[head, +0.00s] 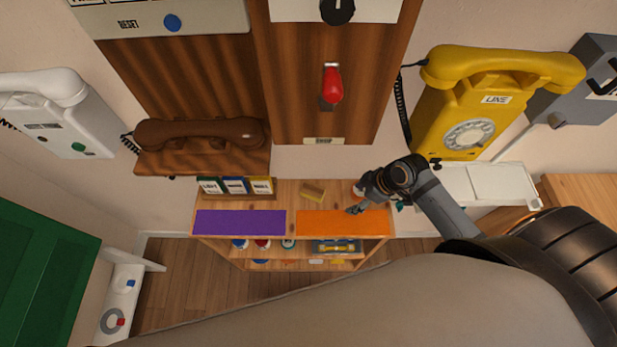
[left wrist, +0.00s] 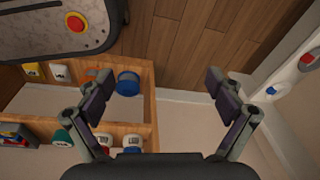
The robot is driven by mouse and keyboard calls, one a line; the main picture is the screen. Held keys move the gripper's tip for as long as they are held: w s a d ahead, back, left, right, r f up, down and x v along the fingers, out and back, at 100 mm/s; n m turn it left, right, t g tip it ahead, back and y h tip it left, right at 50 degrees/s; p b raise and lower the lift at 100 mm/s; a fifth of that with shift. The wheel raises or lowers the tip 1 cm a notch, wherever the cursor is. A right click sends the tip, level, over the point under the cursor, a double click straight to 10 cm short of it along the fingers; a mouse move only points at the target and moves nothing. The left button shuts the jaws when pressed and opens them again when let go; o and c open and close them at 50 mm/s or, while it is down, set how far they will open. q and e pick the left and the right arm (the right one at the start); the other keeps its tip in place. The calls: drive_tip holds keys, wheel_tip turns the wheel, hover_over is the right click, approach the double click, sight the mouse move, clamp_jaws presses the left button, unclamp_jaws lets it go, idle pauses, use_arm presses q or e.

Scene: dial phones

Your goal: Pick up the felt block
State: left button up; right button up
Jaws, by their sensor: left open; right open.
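A small tan block (head: 313,192), which I take to be the felt block, lies slightly tilted on top of the low wooden shelf unit, behind the orange mat. My right gripper (head: 357,202) is open and empty over the right part of the shelf top, to the right of the block and apart from it. My left gripper (left wrist: 160,88) is open and empty in the left wrist view; it does not show in the head view. The block does not show in the left wrist view.
A purple mat (head: 240,223) and an orange mat (head: 325,223) lie along the shelf's front. Small labelled boxes (head: 235,186) stand left of the block. A brown phone (head: 200,134) and yellow phone (head: 465,110) are above. A blue jar (left wrist: 128,83) sits near the left gripper.

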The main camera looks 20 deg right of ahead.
sight(313, 189)
drive_tip(key=shift+w+a+r, duration=0.15)
drive_tip(key=shift+w+a, duration=0.1)
drive_tip(key=shift+a, duration=0.35)
drive_tip(key=shift+w+a+r, duration=0.1)
drive_tip(key=shift+w+a, duration=0.1)
drive_tip(key=shift+a, duration=0.4)
drive_tip(key=w+a+p, duration=0.1)
drive_tip(key=w+a, duration=0.1)
drive_tip(key=shift+w+a, duration=0.25)
drive_tip(key=shift+a, duration=0.1)
drive_tip(key=w+a, duration=0.2)
drive_tip(key=a, duration=0.1)
drive_tip(key=shift+w+a+f+p, duration=0.1)
drive_tip(key=shift+w+a+p, duration=0.1)
drive_tip(key=shift+w+p, duration=0.15)
drive_tip(key=shift+w+a, duration=0.3)
drive_tip(key=shift+a, duration=0.05)
drive_tip(key=x, duration=0.5)
drive_tip(key=shift+w+a+f, duration=0.1)
drive_tip(key=shift+a, duration=0.1)
use_arm(q)
drive_tip(key=shift+g, duration=0.3)
drive_tip(key=s, duration=0.1)
drive_tip(key=s+r, duration=0.1)
drive_tip(key=s, duration=0.2)
drive_tip(key=shift+s+a+r, duration=0.1)
drive_tip(key=shift+s+r, duration=0.15)
use_arm(e)
drive_tip(key=c, duration=1.3)
drive_tip(key=shift+o, duration=0.2)
